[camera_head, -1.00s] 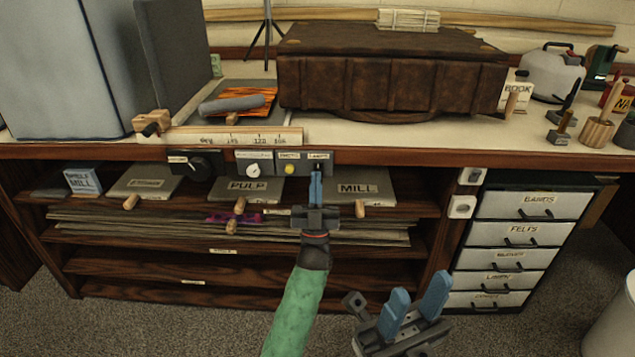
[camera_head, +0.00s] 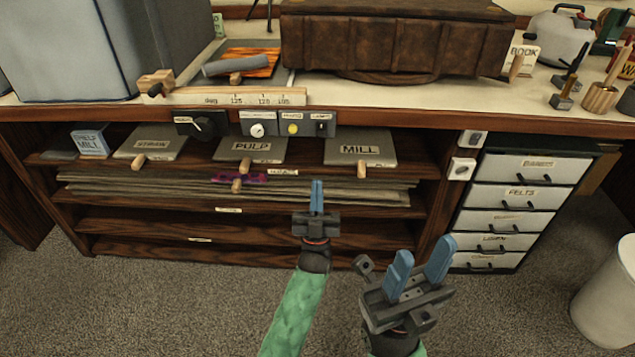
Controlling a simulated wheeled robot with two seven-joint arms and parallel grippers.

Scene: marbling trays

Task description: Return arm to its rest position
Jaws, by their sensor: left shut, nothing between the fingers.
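My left gripper (camera_head: 316,197) is in the middle of the head view, its blue fingers together and nothing between them. It is in front of the shelf unit, below the control panel and over the stacked sheets as seen from the head. Its green-sleeved arm comes up from the bottom edge. My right gripper (camera_head: 420,275) is at the lower right, its two blue fingers spread apart and empty. It is in front of the lower right part of the shelf unit, near the drawers.
The control panel (camera_head: 271,124) has knobs and a switch along the bench's front edge. Boards labelled PULP (camera_head: 250,149) and MILL (camera_head: 360,149) lie on the upper shelf. A drawer unit (camera_head: 519,197) and a white bin (camera_head: 606,300) stand at right. The carpet (camera_head: 160,300) at lower left is clear.

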